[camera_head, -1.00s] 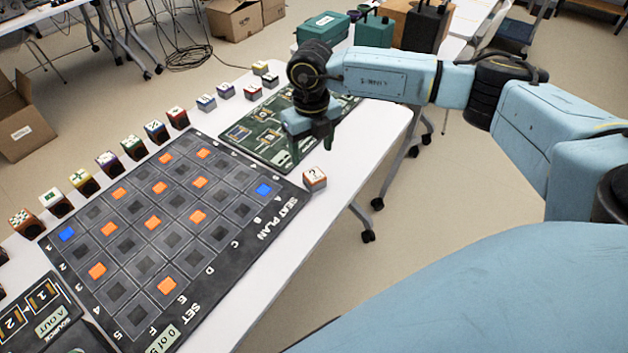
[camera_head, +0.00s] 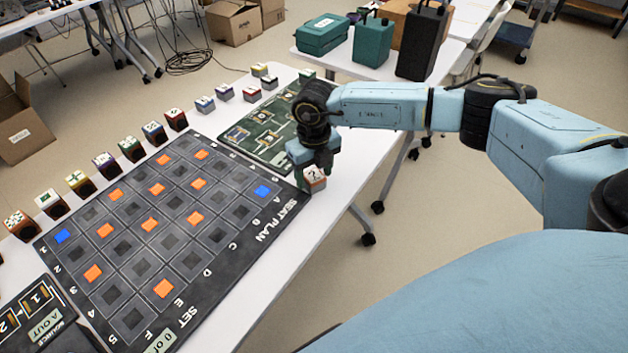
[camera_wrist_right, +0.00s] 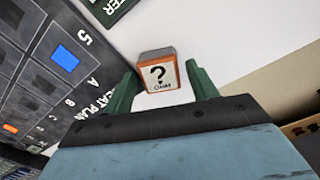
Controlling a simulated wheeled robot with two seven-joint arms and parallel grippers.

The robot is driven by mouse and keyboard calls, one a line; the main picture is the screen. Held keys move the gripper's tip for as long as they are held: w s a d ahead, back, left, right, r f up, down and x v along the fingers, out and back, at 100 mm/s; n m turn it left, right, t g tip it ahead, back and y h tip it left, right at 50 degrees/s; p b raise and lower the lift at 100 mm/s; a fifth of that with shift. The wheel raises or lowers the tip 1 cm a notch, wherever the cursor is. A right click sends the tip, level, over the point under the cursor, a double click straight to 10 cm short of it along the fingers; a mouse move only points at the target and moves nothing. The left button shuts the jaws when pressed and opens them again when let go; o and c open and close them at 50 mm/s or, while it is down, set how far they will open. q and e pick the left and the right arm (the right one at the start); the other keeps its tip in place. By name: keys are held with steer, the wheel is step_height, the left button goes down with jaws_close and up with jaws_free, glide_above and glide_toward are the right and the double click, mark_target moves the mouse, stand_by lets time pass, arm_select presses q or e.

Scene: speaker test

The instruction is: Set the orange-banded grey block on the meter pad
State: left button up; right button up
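The orange-banded grey block (camera_head: 314,180) stands on the white table just right of the seat-plan board. Its pale top carries a question mark, which also shows in the right wrist view (camera_wrist_right: 160,76). My right gripper (camera_head: 315,168) is open above it. In the wrist view its green fingers (camera_wrist_right: 161,84) lie either side of the block, with a gap on each side. A dark green board (camera_head: 262,132) lies beyond the seat plan. Its corner, with letters ending in "TER", shows in the wrist view (camera_wrist_right: 108,8). Which part is the meter pad I cannot tell. My left gripper is out of view.
The seat-plan board (camera_head: 222,252) has orange and blue squares. Several coloured blocks (camera_head: 103,163) line its far side, and smaller grey blocks (camera_head: 224,91) stand by the green board. Cases (camera_head: 372,40) stand on another table behind. Bare table lies right of the boards.

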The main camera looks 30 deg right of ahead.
steer(key=c, duration=0.9)
